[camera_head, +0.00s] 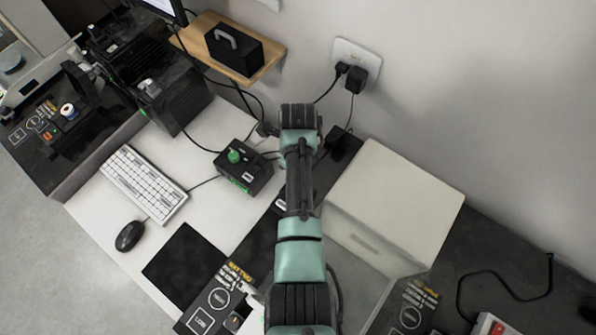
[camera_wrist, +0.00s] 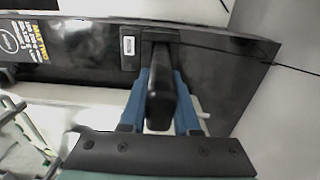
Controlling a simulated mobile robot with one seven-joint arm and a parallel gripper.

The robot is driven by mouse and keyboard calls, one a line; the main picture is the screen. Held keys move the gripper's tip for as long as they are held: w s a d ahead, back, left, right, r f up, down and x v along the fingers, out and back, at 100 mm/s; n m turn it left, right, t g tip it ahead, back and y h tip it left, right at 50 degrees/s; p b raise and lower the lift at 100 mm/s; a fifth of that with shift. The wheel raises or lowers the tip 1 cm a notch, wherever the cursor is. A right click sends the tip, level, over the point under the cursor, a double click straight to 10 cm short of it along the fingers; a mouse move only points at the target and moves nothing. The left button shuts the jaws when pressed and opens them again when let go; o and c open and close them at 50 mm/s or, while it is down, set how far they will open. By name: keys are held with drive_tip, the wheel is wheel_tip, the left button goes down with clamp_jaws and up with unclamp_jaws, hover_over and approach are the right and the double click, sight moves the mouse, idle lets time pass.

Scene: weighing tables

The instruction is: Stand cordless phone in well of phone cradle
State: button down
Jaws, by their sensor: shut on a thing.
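My gripper (camera_wrist: 160,82) shows in the wrist view with its two blue fingers shut on a black cordless phone (camera_wrist: 159,102), which lies lengthwise between them. Beyond the phone is a small black block with a white label, likely the phone cradle (camera_wrist: 129,60), on a black surface. The phone's far end overlaps the block in this view; I cannot tell whether it is in the well, touching or above it. In the head view my arm covers the gripper and phone; a dark part with a white label, likely the cradle (camera_head: 280,204), shows left of the arm.
A cream box (camera_head: 405,195) stands close right of my arm. A black box with a green button (camera_head: 243,167), a keyboard (camera_head: 143,184) and a mouse (camera_head: 130,235) are to the left. Cables run to a wall socket (camera_head: 357,58). A black mat (camera_head: 185,265) lies at front left.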

drive_tip(key=shift+f+b, duration=0.7)
drive_tip(key=shift+f, duration=0.3)
idle(0.3)
unclamp_jaws()
idle(0.5)
drive_tip(key=shift+r, duration=0.1)
drive_tip(key=shift+r+p, duration=3.7)
